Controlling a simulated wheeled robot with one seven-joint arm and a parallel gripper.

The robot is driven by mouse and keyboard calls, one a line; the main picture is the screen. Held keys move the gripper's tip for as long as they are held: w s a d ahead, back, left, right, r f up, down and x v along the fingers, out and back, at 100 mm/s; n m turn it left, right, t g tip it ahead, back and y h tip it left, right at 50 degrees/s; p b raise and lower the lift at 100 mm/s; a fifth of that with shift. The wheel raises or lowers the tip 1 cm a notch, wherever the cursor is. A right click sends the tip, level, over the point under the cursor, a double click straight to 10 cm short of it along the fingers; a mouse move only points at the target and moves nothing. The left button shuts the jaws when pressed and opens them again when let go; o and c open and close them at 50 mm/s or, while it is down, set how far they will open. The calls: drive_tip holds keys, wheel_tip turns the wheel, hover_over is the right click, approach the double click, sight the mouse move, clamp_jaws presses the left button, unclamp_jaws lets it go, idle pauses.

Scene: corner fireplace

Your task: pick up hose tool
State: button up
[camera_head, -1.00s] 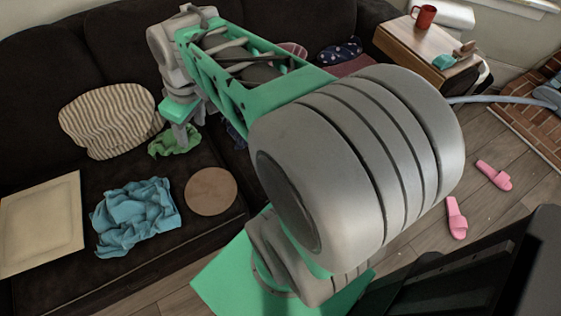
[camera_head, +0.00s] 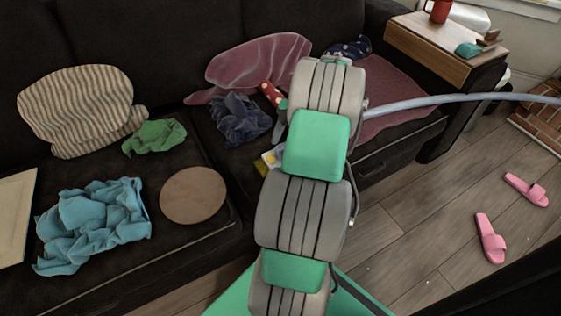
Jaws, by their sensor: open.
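The light blue-grey hose (camera_head: 460,100) runs in from the right edge and passes behind my arm above the sofa's right seat. I cannot make out the hose tool; its end of the hose is hidden behind my arm. My arm reaches up the middle of the picture over the sofa. My gripper (camera_head: 279,130) is mostly hidden behind the arm; only a narrow grey and green part shows at its left side, near a dark blue cloth. It is open, and I see nothing held in it.
The dark sofa holds a striped pillow (camera_head: 78,108), green cloth (camera_head: 154,136), blue cloth (camera_head: 92,222), round brown board (camera_head: 194,195), navy cloth (camera_head: 240,118) and pink cloth (camera_head: 262,62). A wooden side table (camera_head: 440,45) stands right. Pink slippers (camera_head: 490,238) lie on open floor.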

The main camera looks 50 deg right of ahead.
drive_tip(key=shift+x, duration=0.85)
drive_tip(key=shift+c, duration=0.4)
clamp_jaws()
drive_tip(key=shift+r, duration=0.1)
